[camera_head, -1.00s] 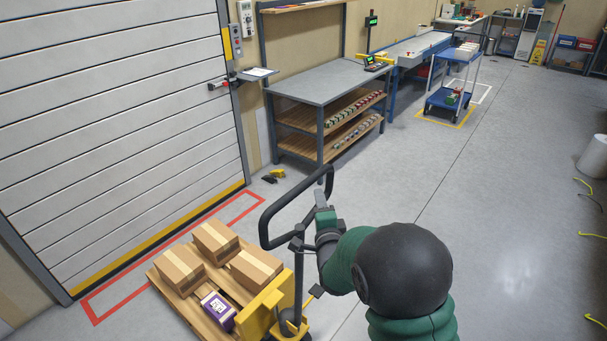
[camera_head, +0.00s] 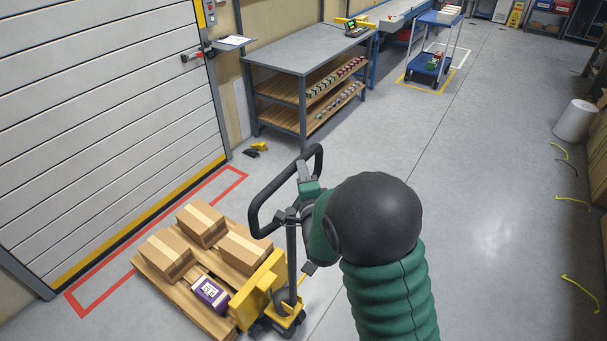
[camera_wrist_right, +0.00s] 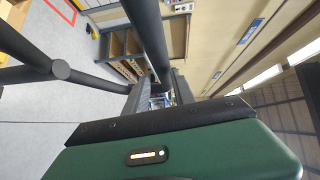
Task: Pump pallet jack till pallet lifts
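The yellow pallet jack (camera_head: 262,288) stands at the near end of a wooden pallet (camera_head: 208,317), its black loop handle (camera_head: 258,208) raised on an upright shaft. The pallet carries three cardboard boxes (camera_head: 204,224) and a purple box (camera_head: 210,293). My right gripper (camera_head: 309,180) is at the right side of the loop. The gap under the pallet is too small to judge. My left gripper is out of view.
A closed shutter door (camera_head: 100,110) is at the left, with a red floor outline (camera_head: 235,182) before it. A workbench (camera_head: 310,60) with shelves stands behind the jack. A blue cart (camera_head: 430,62) is farther back. The floor to the right is mostly open.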

